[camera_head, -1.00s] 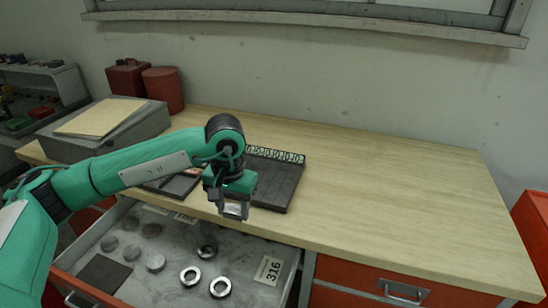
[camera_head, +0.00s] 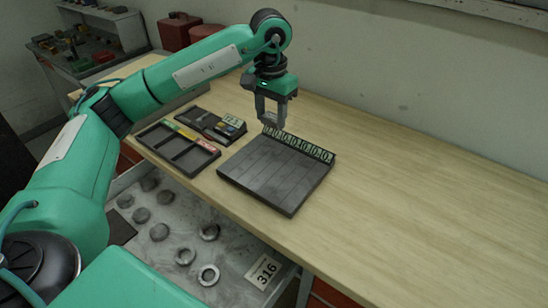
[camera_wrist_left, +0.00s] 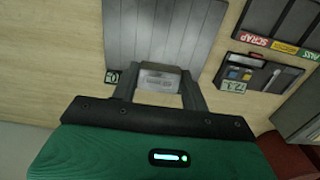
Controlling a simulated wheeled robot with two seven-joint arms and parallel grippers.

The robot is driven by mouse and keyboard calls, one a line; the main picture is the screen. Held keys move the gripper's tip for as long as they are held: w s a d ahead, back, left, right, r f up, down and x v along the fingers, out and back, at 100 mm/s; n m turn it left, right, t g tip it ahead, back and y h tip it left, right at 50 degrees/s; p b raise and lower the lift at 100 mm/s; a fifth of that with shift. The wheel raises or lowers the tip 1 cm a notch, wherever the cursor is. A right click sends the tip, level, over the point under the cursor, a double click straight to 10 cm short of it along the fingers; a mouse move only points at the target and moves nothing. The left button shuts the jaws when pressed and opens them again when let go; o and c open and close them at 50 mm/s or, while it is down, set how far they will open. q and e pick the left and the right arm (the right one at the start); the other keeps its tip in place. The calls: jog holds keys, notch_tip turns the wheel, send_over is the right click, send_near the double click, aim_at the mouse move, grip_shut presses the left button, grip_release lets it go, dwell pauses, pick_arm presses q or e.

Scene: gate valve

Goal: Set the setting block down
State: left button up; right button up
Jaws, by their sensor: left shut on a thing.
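The setting block (camera_wrist_left: 158,80) is a small grey metallic piece with faint markings, seen in the left wrist view between the two fingers. My left gripper (camera_head: 271,124) is shut on it; in the wrist view the fingers (camera_wrist_left: 158,98) flank the block. In the head view the gripper points down above the back edge of a dark grooved board (camera_head: 270,180), near its row of green-and-white number labels (camera_head: 310,149). The block is hard to make out there, and I cannot tell whether it touches anything. My right gripper is not in view.
Left of the board are a sorting tray (camera_head: 178,160) with coloured labels and a dark case (camera_head: 192,119) holding small blocks. An open drawer (camera_head: 230,262) below holds several metal rings and discs. The wooden bench top (camera_head: 430,190) is clear to the right.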

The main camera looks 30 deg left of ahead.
pick_arm(q)
jog(key=p, duration=0.2)
send_over(272, 169)
notch_tip(272, 169, down, 10)
jog(key=shift+f, duration=0.25)
notch_tip(272, 169, down, 4)
jog(key=shift+r+p, duration=0.15)
jog(key=shift+p, duration=0.6)
jog(key=shift+f, duration=0.4)
jog(key=shift+f, duration=0.15)
jog(key=o, duration=1.2)
jog(key=shift+c, duration=0.2)
